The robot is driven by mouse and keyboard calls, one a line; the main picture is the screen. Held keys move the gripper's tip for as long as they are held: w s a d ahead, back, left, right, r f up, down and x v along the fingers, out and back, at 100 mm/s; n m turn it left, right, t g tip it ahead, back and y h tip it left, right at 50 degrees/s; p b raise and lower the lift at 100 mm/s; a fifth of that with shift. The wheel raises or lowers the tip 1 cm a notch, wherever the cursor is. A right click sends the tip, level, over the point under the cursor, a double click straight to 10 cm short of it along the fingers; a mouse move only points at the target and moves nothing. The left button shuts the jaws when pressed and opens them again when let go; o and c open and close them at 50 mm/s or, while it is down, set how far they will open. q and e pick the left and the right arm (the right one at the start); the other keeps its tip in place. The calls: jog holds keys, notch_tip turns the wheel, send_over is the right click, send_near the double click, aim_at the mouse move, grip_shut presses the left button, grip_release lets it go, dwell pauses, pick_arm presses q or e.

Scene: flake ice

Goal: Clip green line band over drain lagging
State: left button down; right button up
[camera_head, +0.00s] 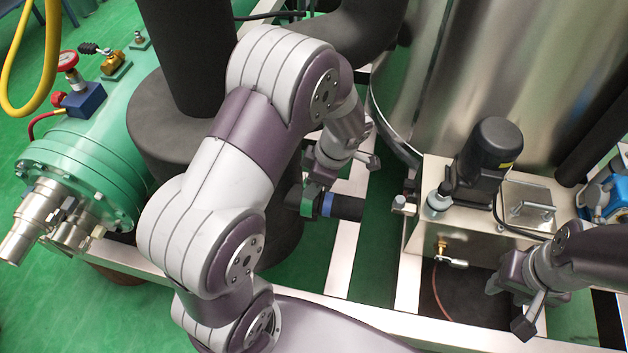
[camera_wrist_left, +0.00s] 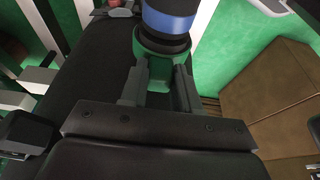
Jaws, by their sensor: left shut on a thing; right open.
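The drain lagging is a short black pipe sleeve (camera_head: 348,208) sticking out to the right from the dark vessel in the head view. A blue band (camera_head: 327,204) circles it and also shows in the left wrist view (camera_wrist_left: 168,18). My left gripper (camera_head: 318,184) is shut on the green line band (camera_head: 308,201), just left of the blue band. In the left wrist view the green band (camera_wrist_left: 157,73) sits between the fingers, against the black sleeve's near side. Whether it is fully around the sleeve is hidden. My right gripper (camera_head: 510,306) is open and empty at the lower right.
A steel tank (camera_head: 480,80) stands behind. A steel box (camera_head: 470,236) with a black motor (camera_head: 490,150) sits right of the sleeve. A pale frame rail (camera_head: 345,255) runs below the sleeve. A green cylinder (camera_head: 95,160) with gauges and valves lies at left.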

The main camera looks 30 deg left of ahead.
pick_arm(q)
jog(key=c, duration=0.7)
grip_release()
jog(key=shift+c, duration=0.2)
jog(key=shift+r, duration=0.1)
jog(key=p+v, duration=0.5)
jog(key=v, duration=0.2)
jog(key=shift+r, duration=0.35)
dwell(0.7)
jog(key=shift+d, duration=0.1)
jog(key=s+p+v, duration=0.1)
jog(key=p+v, duration=0.5)
jog(key=v, duration=0.6)
jog(key=shift+w+r+p, duration=0.35)
jog(key=shift+w, duration=0.2)
